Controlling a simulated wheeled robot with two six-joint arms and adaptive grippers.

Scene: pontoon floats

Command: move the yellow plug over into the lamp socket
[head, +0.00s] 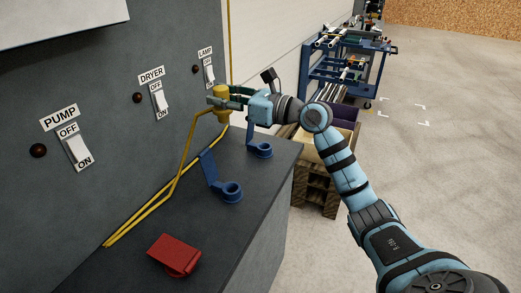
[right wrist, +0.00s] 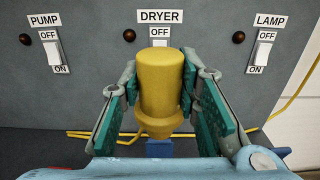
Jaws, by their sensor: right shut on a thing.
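The yellow plug (head: 221,105) is held upright in the air above the counter by my right gripper (head: 226,97). In the right wrist view the plug (right wrist: 160,85) stands between the green finger pads of the gripper (right wrist: 160,98), in front of the DRYER switch. The lamp socket (head: 262,151) is the far blue ring on the counter, lower than the plug and to its right in the head view. A bit of its blue shows at the right wrist view's right edge (right wrist: 283,152). My left gripper is out of view.
A second blue socket (head: 230,192) with a raised flap is nearer on the counter (head: 225,235). A red block-like cover (head: 174,255) lies nearest. The yellow cable (head: 150,208) runs along the panel. The panel carries PUMP, DRYER and LAMP switches (head: 209,75).

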